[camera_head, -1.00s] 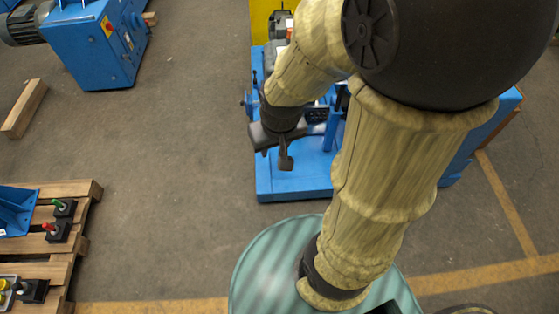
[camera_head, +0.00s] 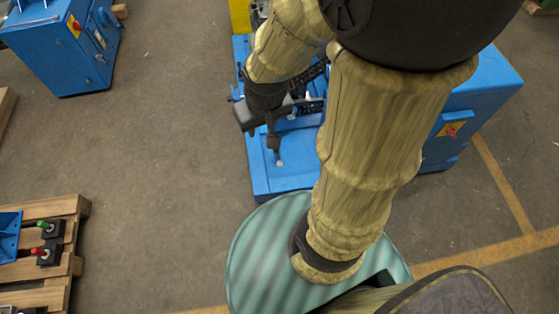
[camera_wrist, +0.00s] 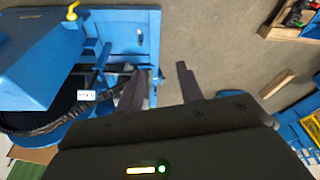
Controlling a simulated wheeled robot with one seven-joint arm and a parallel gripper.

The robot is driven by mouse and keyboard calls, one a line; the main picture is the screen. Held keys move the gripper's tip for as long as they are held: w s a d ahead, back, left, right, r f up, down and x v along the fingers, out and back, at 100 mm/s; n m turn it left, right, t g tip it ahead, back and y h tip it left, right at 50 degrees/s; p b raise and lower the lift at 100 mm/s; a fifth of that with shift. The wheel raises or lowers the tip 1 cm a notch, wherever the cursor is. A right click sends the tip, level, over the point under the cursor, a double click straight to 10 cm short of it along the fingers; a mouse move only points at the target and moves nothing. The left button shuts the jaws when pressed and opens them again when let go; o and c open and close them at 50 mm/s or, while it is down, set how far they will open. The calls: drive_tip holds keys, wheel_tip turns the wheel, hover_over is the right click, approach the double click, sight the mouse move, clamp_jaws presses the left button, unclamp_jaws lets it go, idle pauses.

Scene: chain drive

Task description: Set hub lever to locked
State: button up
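The blue chain-drive machine (camera_head: 285,182) stands ahead, partly hidden by my arm. In the wrist view its blue bed (camera_wrist: 120,30) and a dark chain (camera_wrist: 45,128) show at the left. My gripper (camera_head: 273,145) points down over the left part of the machine. In the wrist view its two fingers (camera_wrist: 158,80) are apart with nothing visibly held. I cannot tell whether they touch anything.
A wooden pallet (camera_head: 68,206) at the lower left carries switch boxes with green and red levers. Another blue machine (camera_head: 62,50) stands at the upper left. A red switch on yellow (camera_head: 450,130) is on the machine's right side. Open floor (camera_head: 165,150) lies between.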

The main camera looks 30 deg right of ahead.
drive_tip(key=shift+o, duration=1.4)
drive_tip(key=shift+s+f, duration=0.1)
drive_tip(key=w+d+f+m+t+h+b, duration=0.1)
drive_tip(key=w+f+m+t+b, duration=0.15)
drive_tip(key=w+f+b, duration=0.85)
drive_tip(key=w+d+f+m+t+h+b, duration=0.1)
drive_tip(key=w+d+f+m+b, duration=0.2)
drive_tip(key=f, duration=1.4)
drive_tip(key=w+f+m+t+h+b, duration=0.2)
drive_tip(key=w+f+b, duration=0.6)
drive_tip(key=f, duration=0.7)
drive_tip(key=s+d+f+m+t+h+b, duration=0.1)
drive_tip(key=d+f+t+h+b, duration=0.1)
drive_tip(key=f+b, duration=0.6)
drive_tip(key=s+d+f+m+t+h+b, duration=0.1)
drive_tip(key=d+f+b, duration=0.15)
drive_tip(key=f, duration=0.85)
drive_tip(key=s+f+n+t+b, duration=0.1)
drive_tip(key=s+f+t+b, duration=0.1)
drive_tip(key=f+b, duration=0.3)
drive_tip(key=s+d+f+n+t+h+b, duration=0.1)
drive_tip(key=s+f+t+b, duration=0.2)
drive_tip(key=f, duration=0.7)
drive_tip(key=s+b, duration=0.1)
drive_tip(key=s, duration=0.1)
drive_tip(key=shift+s+d+b, duration=0.25)
drive_tip(key=shift+s+b, duration=0.05)
drive_tip(key=shift+b, duration=0.1)
drive_tip(key=shift+w, duration=0.1)
